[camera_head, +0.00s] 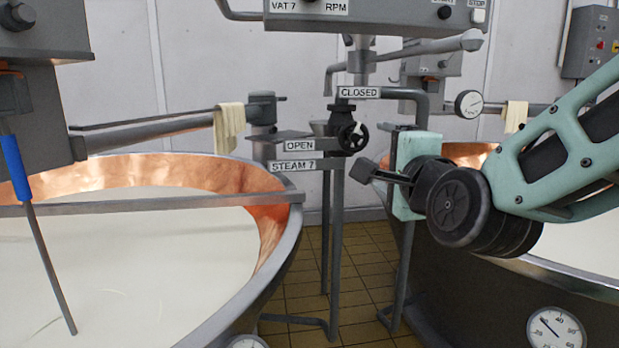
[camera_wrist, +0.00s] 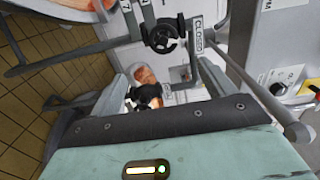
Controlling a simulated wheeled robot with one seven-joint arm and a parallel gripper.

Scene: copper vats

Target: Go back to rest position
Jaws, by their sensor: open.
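My gripper (camera_head: 368,170) is at the end of my teal arm, which reaches in from the right in the head view. Its dark fingers point left, just below and right of the steam valve's black handwheel (camera_head: 354,137). In the wrist view my gripper (camera_wrist: 165,72) has its two fingers spread apart, with nothing held between them. The handwheel (camera_wrist: 163,38) shows beyond the fingertips there, near a CLOSED sign (camera_wrist: 197,38). The head view shows the CLOSED sign (camera_head: 359,92) above the valve, with the OPEN sign (camera_head: 298,145) and STEAM 7 sign (camera_head: 293,165) to its left.
A copper vat (camera_head: 150,172) of white liquid fills the left, with a bar across it. Another vat (camera_head: 485,285) stands under my arm at right. Pipes and a control box (camera_head: 375,15) are above. Tiled floor (camera_head: 310,265) shows between the vats.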

